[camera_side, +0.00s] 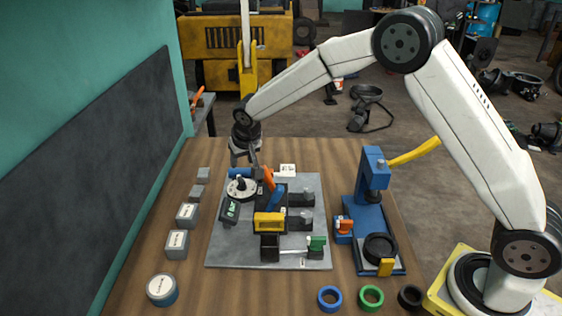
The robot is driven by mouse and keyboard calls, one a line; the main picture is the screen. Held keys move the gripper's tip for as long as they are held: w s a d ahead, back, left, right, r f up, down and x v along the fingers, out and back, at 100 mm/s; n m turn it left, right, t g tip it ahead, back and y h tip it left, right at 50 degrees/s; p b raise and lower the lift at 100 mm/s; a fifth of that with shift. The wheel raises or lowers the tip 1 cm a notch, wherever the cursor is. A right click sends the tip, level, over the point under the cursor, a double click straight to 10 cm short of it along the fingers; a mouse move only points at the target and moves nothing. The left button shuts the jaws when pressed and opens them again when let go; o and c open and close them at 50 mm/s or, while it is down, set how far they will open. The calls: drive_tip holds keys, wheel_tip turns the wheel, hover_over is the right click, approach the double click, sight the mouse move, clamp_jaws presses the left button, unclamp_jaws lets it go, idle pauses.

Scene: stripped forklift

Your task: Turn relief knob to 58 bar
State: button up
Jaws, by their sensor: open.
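A grey plate (225,255) on the wooden table carries the small hydraulic assembly. A round white dial with a black centre knob (241,183) stands at the plate's back left; I take it for the relief knob, and its reading is too small to make out. A dark display box (229,211) with faint green digits, not legible, sits in front of it. My gripper (245,163) is open, pointing down just above and behind the dial. Its fingers appear apart from the knob, though the exact gap cannot be told.
An orange lever (268,178), a blue handle (277,197) and a yellow block (269,223) stand right of the dial. A blue press (372,213) stands further right. Grey weights (177,243) line the left; coloured rings (371,297) lie in front.

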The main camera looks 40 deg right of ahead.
sight(240, 177)
drive_tip(key=shift+f, duration=0.3)
drive_tip(key=shift+x, duration=3.7)
drive_tip(key=shift+c, duration=0.2)
clamp_jaws()
